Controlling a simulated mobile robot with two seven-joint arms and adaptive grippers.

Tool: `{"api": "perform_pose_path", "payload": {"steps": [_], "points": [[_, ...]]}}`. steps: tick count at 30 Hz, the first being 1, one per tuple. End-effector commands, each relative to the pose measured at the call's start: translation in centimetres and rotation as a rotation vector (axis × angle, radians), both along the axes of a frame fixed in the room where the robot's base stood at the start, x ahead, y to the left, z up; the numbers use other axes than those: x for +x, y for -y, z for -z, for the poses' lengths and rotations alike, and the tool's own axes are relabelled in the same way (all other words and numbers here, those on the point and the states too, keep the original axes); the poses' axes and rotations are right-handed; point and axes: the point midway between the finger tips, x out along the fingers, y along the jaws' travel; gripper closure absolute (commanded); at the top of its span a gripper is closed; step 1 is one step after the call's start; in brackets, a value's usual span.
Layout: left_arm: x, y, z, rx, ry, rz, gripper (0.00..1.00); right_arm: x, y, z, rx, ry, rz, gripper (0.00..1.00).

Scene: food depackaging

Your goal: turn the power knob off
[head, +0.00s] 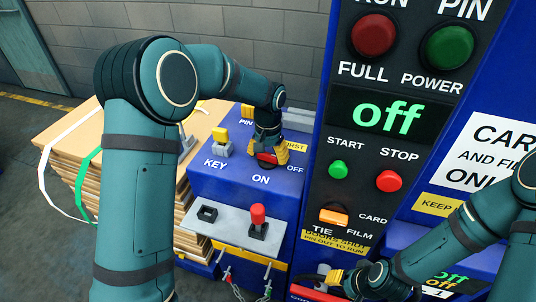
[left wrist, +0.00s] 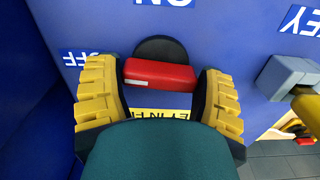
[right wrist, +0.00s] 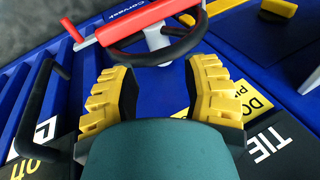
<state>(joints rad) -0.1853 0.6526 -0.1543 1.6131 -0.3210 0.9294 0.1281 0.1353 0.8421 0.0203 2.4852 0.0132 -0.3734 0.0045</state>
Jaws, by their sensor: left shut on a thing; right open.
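The power knob has a red bar on a round black base on the blue panel, between the ON and OFF labels. The red bar (left wrist: 160,74) lies across the left wrist view, its left end toward the OFF label (left wrist: 76,58); the ON label (left wrist: 164,3) is above. My left gripper (left wrist: 162,82) has its yellow-padded fingers at the bar's two ends and is shut on it. In the head view the left gripper (head: 268,154) mostly covers the knob (head: 266,159). My right gripper (right wrist: 160,72) is open and empty, before a black handwheel (right wrist: 150,57) with a red bar.
A green "off" display (head: 387,118) is on the black column. A yellow key switch (head: 220,138) and a red-topped lever (head: 258,215) are near the left gripper. Stacked boards (head: 120,165) stand at left. A black bar handle (right wrist: 38,105) is left in the right wrist view.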

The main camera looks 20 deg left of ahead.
Motion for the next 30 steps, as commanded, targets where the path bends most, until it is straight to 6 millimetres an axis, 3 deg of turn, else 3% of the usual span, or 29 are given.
{"api": "perform_pose_path", "payload": {"steps": [9, 24, 25, 27, 30], "points": [[0.12, 0.01, -0.15, -0.001, 0.005, -0.100, 0.65, 0.00, 0.00, -0.02, 0.000, 0.000, 0.000, 0.53], [0.10, 0.00, -0.12, 0.000, 0.004, -0.116, 0.65, 0.00, 0.00, -0.02, 0.000, 0.000, 0.000, 0.53], [0.10, -0.01, -0.12, 0.000, 0.004, -0.116, 0.16, 0.00, 0.00, -0.02, 0.000, 0.000, 0.000, 0.53], [0.08, 0.00, -0.10, 0.000, 0.003, -0.115, 0.00, 0.00, 0.00, -0.02, 0.000, 0.000, 0.000, 0.53], [0.06, 0.00, -0.07, 0.000, 0.002, -0.115, 0.00, 0.00, 0.00, -0.02, 0.000, 0.000, 0.000, 0.53]]}}
